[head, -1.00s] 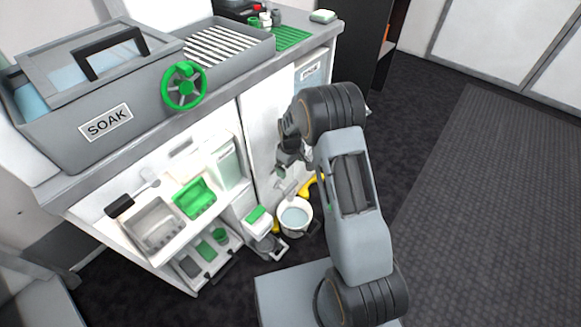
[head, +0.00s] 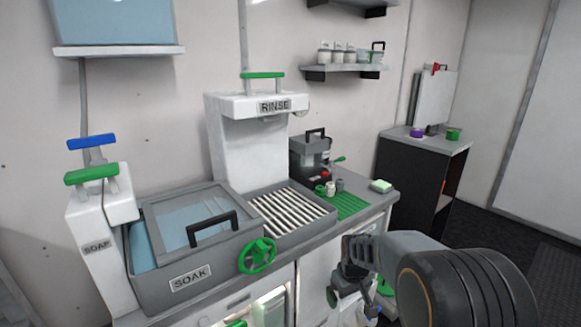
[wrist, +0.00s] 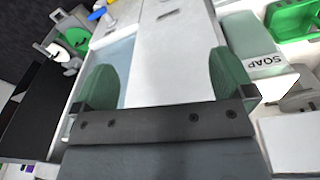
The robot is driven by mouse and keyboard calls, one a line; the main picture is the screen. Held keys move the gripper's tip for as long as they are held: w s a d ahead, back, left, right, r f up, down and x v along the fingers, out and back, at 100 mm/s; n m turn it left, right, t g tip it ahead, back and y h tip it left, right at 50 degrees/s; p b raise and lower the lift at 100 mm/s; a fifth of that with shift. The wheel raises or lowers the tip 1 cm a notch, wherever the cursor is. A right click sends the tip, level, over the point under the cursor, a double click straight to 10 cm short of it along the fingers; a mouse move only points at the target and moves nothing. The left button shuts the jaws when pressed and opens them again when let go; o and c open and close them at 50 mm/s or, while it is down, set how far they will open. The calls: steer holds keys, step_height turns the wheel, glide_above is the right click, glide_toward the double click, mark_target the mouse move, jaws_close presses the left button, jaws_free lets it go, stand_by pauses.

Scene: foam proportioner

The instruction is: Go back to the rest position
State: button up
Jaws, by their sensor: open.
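My gripper (head: 352,299) is in front of the counter's lower right part in the head view, with my arm's large dark joint close to the camera at lower right. In the wrist view its two green fingers (wrist: 165,85) stand wide apart, open, with nothing between them. A white cabinet panel (wrist: 170,60) shows behind the fingers.
The counter holds the SOAK basin (head: 190,283) with a green wheel (head: 257,256), a slatted tray (head: 290,213) and the RINSE unit (head: 250,145). A SOAP dispenser (head: 95,247) stands at left. A black side table (head: 425,165) is at right, beside open dark floor.

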steer(key=s+r+m+p, duration=0.1)
steer(key=s+r+p, duration=0.4)
steer(key=r, duration=0.4)
steer(key=s+r+m+t+p, duration=0.1)
steer(key=s+r+p, duration=0.4)
steer(key=r, duration=0.5)
steer(key=s+r+m+t+p, duration=0.1)
steer(key=s+r+p, duration=0.4)
steer(key=r, duration=0.5)
steer(key=shift+s+m+p, duration=0.35)
steer(key=shift+s+m, duration=0.35)
steer(key=shift+s, duration=0.55)
steer(key=shift+s+d+r, duration=0.1)
steer(key=shift+s+r, duration=0.1)
steer(key=shift+s, duration=0.1)
